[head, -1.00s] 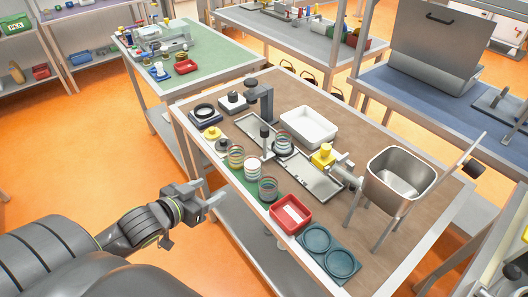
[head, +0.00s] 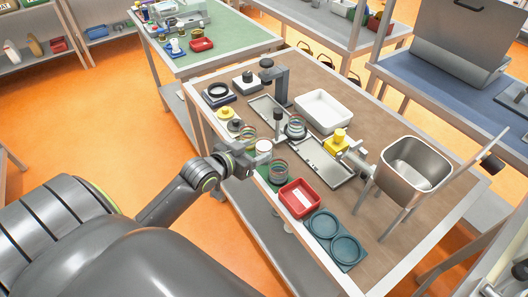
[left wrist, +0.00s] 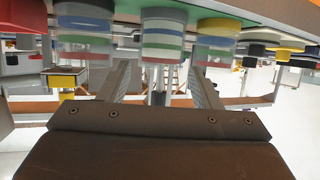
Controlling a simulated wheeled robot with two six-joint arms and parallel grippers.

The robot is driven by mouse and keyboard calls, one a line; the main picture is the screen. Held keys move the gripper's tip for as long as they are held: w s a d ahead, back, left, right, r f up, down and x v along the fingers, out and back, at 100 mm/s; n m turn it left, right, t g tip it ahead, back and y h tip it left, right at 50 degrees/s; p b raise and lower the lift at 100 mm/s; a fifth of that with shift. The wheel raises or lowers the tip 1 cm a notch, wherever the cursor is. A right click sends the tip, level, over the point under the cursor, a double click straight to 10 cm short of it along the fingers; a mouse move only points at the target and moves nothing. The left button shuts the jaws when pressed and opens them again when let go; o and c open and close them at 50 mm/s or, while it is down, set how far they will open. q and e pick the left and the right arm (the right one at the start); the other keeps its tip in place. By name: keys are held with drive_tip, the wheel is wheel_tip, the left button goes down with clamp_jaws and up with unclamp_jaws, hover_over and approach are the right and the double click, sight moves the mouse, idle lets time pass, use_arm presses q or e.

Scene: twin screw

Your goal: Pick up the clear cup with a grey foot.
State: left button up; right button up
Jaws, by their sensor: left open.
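Several clear cups with coloured bands stand along the near left edge of the brown table. In the head view they are the back cup (head: 248,132), the middle cup (head: 264,148) and the front cup (head: 278,172). The upside-down left wrist view shows the front cup (left wrist: 85,35), the middle cup (left wrist: 163,35) and the back cup (left wrist: 219,42).
A red tray (head: 299,200) and a teal two-ring holder (head: 333,240) lie towards the front. Another banded cup (head: 295,128) stands by a metal plate (head: 325,163). A white bin (head: 324,112) and a steel basin (head: 413,165) stand farther right. Yellow- and black-topped objects stand behind the cups.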

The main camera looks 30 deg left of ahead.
sight(269, 143)
use_arm(q)
drive_tip(key=shift+p+x, duration=0.7)
drive_tip(key=shift+x, duration=2.05)
drive_tip(key=shift+r, duration=0.1)
drive_tip(key=c, duration=0.9)
drive_tip(key=shift+o, duration=0.2)
